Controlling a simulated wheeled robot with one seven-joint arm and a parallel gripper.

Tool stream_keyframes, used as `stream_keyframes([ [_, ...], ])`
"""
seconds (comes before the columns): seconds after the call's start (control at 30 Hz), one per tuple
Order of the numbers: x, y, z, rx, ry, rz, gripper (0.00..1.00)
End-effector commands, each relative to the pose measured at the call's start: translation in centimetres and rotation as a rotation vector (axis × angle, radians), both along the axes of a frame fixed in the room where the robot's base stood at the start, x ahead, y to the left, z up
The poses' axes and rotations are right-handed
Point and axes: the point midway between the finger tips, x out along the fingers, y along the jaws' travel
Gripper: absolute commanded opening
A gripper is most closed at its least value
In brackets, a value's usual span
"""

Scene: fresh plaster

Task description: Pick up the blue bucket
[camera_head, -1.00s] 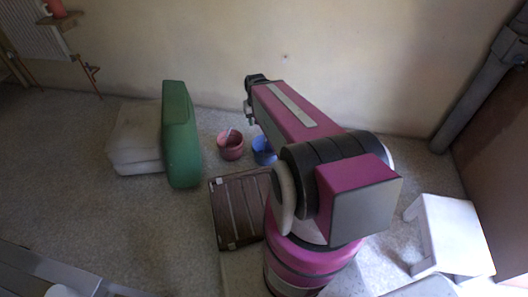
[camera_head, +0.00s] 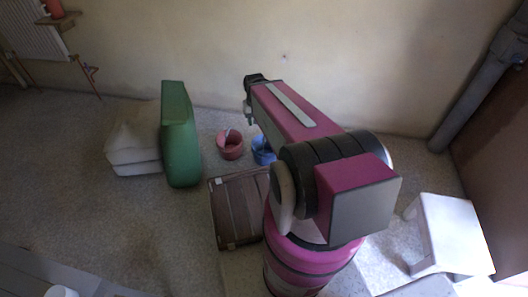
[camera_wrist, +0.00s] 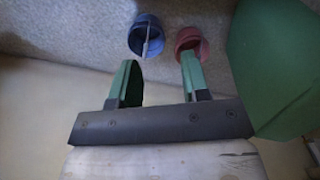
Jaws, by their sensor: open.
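The blue bucket (camera_head: 263,150) stands on the floor near the wall, partly hidden behind my arm. It also shows in the wrist view (camera_wrist: 146,33), with a light stick-like thing across its opening. A red bucket (camera_head: 230,146) stands just left of it in the head view; in the wrist view (camera_wrist: 191,44) it is on the right. My gripper (camera_wrist: 160,75) is open and empty, its two green fingers apart. Both buckets lie beyond the fingertips, apart from them. In the head view my gripper (camera_head: 249,112) is above and left of the blue bucket, its fingers hard to make out.
A green upright block (camera_head: 180,134) and a pale block (camera_head: 134,138) stand left of the buckets. A brown slatted crate (camera_head: 235,207) lies in front. A white stool (camera_head: 450,235) is at the right. Open floor lies at the left.

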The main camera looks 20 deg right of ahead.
Motion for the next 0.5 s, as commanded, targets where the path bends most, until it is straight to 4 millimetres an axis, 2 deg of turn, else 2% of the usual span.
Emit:
stream_keyframes([
  [0.3, 0.0, 0.0, 0.0, 0.0, 0.0, 0.0, 0.43],
  [0.33, 0.0, 0.0, 0.0, 0.0, 0.0, 0.0, 0.48],
  [0.37, 0.1, 0.0, 0.0, 0.0, 0.0, -0.001, 0.48],
  [0.47, 1.4, -0.3, -1.0, 0.007, 0.0, -0.014, 0.48],
  [0.5, 2.5, -0.6, -1.8, 0.014, 0.001, -0.025, 0.48],
])
